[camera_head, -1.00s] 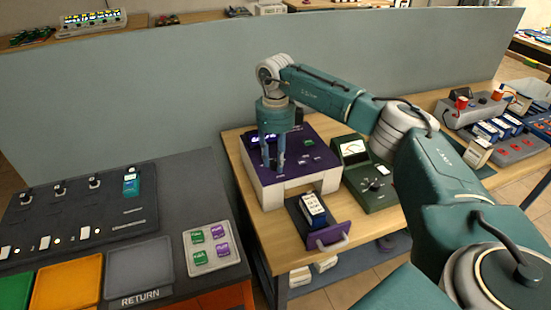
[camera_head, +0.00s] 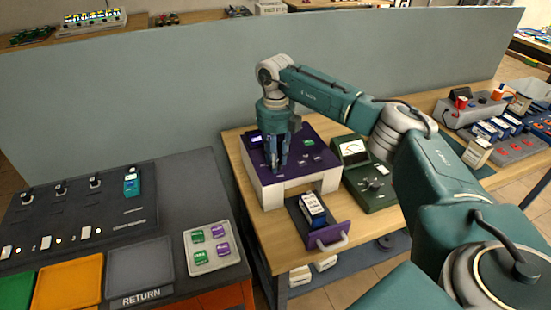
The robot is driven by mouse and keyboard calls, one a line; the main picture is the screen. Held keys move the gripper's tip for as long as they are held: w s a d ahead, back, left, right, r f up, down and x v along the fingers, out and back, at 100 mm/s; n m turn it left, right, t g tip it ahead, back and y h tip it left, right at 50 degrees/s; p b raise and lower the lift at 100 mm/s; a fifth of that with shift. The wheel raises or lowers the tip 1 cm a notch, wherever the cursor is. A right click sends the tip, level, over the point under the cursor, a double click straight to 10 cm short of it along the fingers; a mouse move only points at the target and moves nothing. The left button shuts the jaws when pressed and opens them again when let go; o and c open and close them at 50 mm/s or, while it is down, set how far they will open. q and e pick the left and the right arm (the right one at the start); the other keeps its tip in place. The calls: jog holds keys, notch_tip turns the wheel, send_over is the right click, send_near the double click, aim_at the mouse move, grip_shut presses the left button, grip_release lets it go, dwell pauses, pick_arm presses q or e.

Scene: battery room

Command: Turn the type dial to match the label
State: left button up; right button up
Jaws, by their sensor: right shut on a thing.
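A white box with a purple top (camera_head: 318,157) stands on the wooden table. My right gripper (camera_head: 277,168) points down at the left part of the purple top. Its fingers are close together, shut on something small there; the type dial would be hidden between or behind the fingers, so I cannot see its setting. A drawer (camera_head: 330,236) with a purple front is pulled out of the box. A dark blue battery with a white label (camera_head: 313,210) lies in the drawer; the label text is too small to read. My left gripper is not in view.
A green meter device (camera_head: 369,184) stands just right of the box. A dark bench at left holds a charging panel (camera_head: 80,216), a grey RETURN tray (camera_head: 140,267) and a tray of green and purple blocks (camera_head: 211,247). A grey partition (camera_head: 150,110) rises behind.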

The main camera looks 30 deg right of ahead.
jog(key=shift+w+r, duration=0.1)
jog(key=shift+r, duration=0.05)
jog(key=o, duration=1.1)
jog(key=shift+o, duration=0.2)
notch_tip(320, 180, up, 12)
